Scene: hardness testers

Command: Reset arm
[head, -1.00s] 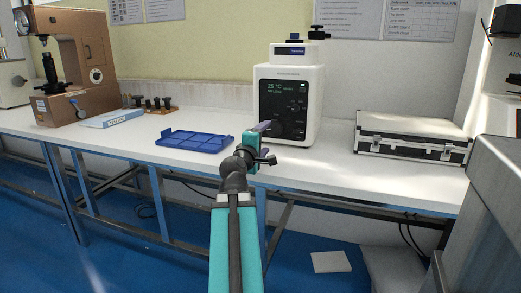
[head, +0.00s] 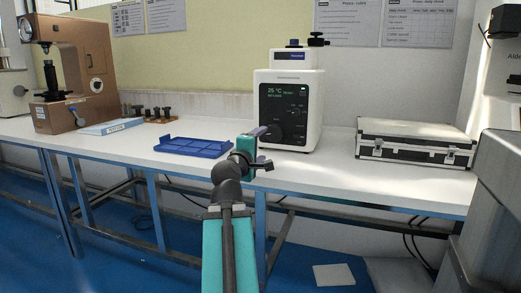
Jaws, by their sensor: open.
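My arm, teal with dark joints, reaches up from the bottom centre of the head view. My gripper (head: 260,136) is at its far end, in front of the white bench unit with the dark screen (head: 290,112). The gripper is open, and no object shows in it. The arm's own joints partly hide the jaws.
A grey machine (head: 495,205) stands at right. A white square (head: 334,275) lies on the blue floor.

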